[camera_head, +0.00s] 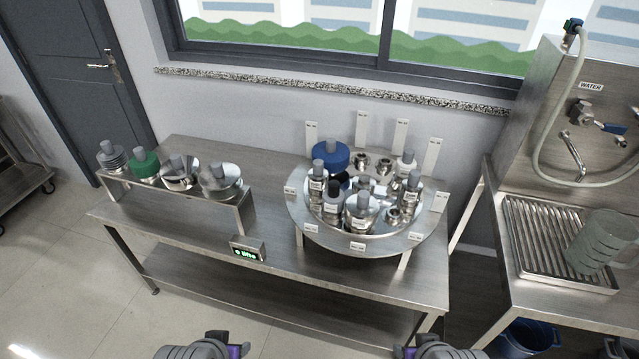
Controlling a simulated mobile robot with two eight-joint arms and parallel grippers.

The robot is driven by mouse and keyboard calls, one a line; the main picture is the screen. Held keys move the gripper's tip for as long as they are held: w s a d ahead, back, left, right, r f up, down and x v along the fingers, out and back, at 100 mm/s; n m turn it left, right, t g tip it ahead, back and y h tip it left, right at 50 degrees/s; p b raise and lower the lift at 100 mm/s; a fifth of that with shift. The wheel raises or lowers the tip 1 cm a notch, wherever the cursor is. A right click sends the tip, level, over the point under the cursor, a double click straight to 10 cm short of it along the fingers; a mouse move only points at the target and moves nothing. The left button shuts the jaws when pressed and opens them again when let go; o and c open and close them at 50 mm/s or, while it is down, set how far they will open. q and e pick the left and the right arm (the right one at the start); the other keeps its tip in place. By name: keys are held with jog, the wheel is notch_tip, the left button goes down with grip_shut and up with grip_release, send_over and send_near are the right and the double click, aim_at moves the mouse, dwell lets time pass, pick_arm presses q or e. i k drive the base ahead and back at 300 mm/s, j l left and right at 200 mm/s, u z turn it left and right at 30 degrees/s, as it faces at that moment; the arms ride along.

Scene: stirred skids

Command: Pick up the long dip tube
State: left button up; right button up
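I cannot pick out a long dip tube with certainty. Small metal, blue and black fittings with grey tops crowd the round metal stand (300,222) on the bench; a dip tube among them would be too small or hidden to tell. My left gripper (222,345) is at the bottom edge, left of centre, in front of the bench and apart from everything. My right gripper (417,347) is at the bottom edge, right of centre, also apart from the bench. Both are partly cut off by the frame, and their fingers do not show clearly.
A raised shelf (180,200) on the bench's left holds several fittings, one green (145,164). A small green-lit display (248,249) sits at the bench's front edge. At right are a steel sink with a ribbed tray (535,235), a clear jug (598,242) and a hose (540,150).

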aim_at(318, 177)
jog(key=i+j+z, duration=0.7)
jog(key=i, duration=0.15)
jog(key=i+j+z, duration=0.35)
jog(key=k+j, duration=0.05)
jog(key=j, duration=0.05)
